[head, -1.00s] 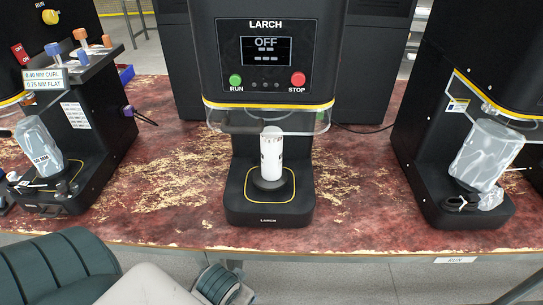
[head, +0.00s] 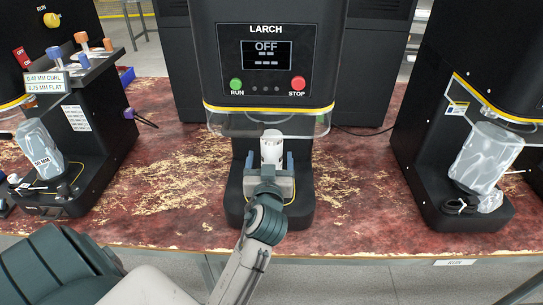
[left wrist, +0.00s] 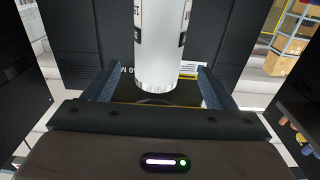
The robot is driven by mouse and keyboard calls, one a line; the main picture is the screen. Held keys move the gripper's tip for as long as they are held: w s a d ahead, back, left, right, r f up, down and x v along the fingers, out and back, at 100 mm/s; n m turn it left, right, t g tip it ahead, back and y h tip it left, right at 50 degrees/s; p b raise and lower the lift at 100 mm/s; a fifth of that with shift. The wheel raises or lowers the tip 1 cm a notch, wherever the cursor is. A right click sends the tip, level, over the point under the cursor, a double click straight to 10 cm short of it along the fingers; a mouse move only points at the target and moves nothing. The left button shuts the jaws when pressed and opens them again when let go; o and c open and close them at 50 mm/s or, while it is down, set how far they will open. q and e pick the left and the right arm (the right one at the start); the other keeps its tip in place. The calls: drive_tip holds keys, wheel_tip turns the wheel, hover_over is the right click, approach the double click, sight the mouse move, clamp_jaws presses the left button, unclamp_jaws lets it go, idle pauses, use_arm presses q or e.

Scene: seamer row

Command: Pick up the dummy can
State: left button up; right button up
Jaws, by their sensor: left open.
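The dummy can (head: 271,147), a white cylinder with dark marks, stands upright at the middle LARCH seamer, under its head and clear guard. Its lower part is hidden behind my left gripper (head: 270,163) in the head view. In the left wrist view the can (left wrist: 161,42) shows its lower end, and my open left gripper (left wrist: 156,82) has one finger on each side of it. Gaps show between the can and both fingers. My right gripper is not in view.
The seamer (head: 267,90) reads OFF, with a green RUN and a red STOP button. Bagged machines (head: 42,145) (head: 487,155) stand at left and right.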

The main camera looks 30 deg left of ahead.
sight(271, 153)
use_arm(q)
drive_tip(key=shift+x, duration=1.15)
drive_tip(key=shift+w+a+p, duration=0.25)
drive_tip(key=shift+w+p, duration=0.25)
drive_tip(key=shift+w, duration=0.05)
drive_tip(key=p+x, duration=0.1)
drive_tip(key=x, duration=0.2)
drive_tip(key=shift+w+a, duration=0.1)
drive_tip(key=shift+w, duration=0.15)
drive_tip(key=shift+w+a+f, duration=0.15)
drive_tip(key=shift+w+a, duration=0.05)
drive_tip(key=shift+w, duration=0.1)
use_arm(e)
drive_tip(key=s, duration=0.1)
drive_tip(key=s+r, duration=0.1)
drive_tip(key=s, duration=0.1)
use_arm(q)
drive_tip(key=shift+c, duration=0.2)
drive_tip(key=c, duration=1.2)
drive_tip(key=shift+c, duration=0.2)
drive_tip(key=shift+p, duration=0.3)
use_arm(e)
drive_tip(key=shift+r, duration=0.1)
